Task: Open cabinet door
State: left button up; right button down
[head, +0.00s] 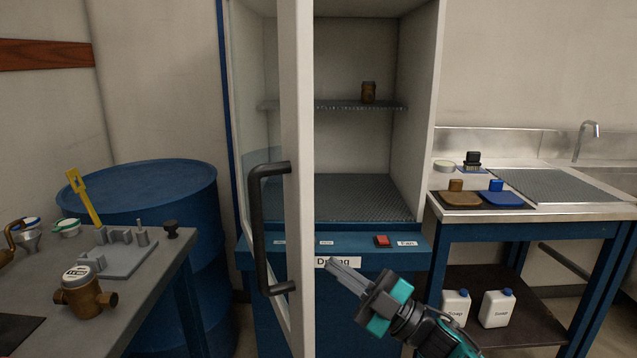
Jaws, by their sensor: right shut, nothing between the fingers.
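The cabinet door (297,130) is a white-framed glass door. It stands swung open toward me, seen nearly edge-on. Its black bar handle (257,225) is on the left side of the frame. My right gripper (335,268) is shut and empty. It is just right of the door frame, in front of the cabinet's lower blue panel, and I see no contact with the handle. My left gripper is not in view.
A red button (382,241) is on the blue panel. A workbench (150,280) with a meter and fixture is at left, before a blue barrel (200,185). A sink table (530,225) stands at right.

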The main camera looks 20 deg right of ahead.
jog(key=s+d+r+n+g+p, duration=0.1)
jog(key=d+r+n+g, duration=0.4)
jog(key=r+n+g, duration=0.35)
jog(key=s+d+r+n+g+p, duration=0.1)
jog(key=s+d+r+n+g, duration=0.1)
jog(key=d+r+n+g, duration=0.6)
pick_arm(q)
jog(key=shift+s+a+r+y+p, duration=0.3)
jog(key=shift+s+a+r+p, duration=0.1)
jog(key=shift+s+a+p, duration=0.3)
pick_arm(e)
jog(key=s+a+f, duration=0.1)
jog(key=a, duration=1.5)
jog(key=shift+s+f+n+g, duration=0.15)
jog(key=shift+s+n+g, duration=0.2)
jog(key=shift+g, duration=0.1)
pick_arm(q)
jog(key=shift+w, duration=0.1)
pick_arm(e)
jog(key=shift+a, duration=0.1)
